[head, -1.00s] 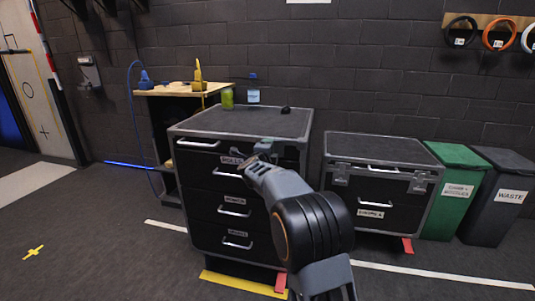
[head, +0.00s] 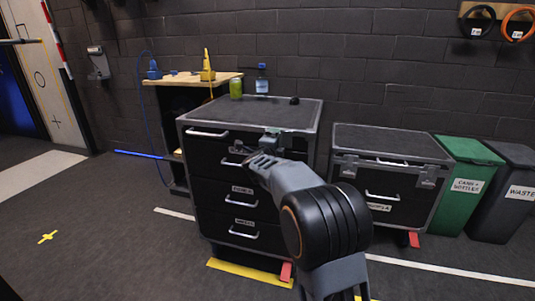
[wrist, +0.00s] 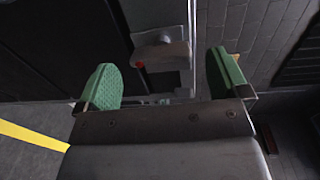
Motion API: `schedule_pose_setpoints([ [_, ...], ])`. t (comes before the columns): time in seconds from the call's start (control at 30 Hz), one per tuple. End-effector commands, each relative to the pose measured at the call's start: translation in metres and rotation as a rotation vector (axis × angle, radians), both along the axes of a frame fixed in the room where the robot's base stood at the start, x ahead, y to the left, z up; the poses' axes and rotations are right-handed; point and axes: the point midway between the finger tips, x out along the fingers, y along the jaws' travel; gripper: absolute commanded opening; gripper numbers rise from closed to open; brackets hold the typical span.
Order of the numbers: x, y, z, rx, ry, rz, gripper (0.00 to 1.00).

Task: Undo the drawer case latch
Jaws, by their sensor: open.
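The black drawer case (head: 190,180) with grey edges stands in the middle of the head view, with several drawers and white handles on its front. A grey latch (head: 271,141) sits near the top right of its front. In the wrist view the latch (wrist: 160,54) is a grey piece with a red spot, ahead of and between the fingers. My gripper (head: 254,160) is just in front of the upper drawers, at the latch's lower left. Its green-padded fingers (wrist: 165,78) are spread and empty. I cannot tell whether it touches the latch.
A lower black case (head: 342,190) with latches stands to the right, beside a green bin (head: 465,185) and a grey bin (head: 500,205). A wooden bench (head: 185,80) stands behind on the left. A green can (head: 236,88) and a bottle (head: 262,80) show behind the case. Floor at left is clear.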

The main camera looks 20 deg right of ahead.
Motion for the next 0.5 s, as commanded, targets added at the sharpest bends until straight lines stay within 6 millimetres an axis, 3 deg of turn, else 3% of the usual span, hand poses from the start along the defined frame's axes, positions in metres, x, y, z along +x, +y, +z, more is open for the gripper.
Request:
schedule_pose_setpoints([
  [0.23,-0.043,0.032,0.006,0.0,-0.002,0.003,0.94],
  [0.5,-0.076,0.055,0.009,0.001,-0.002,0.002,0.94],
])
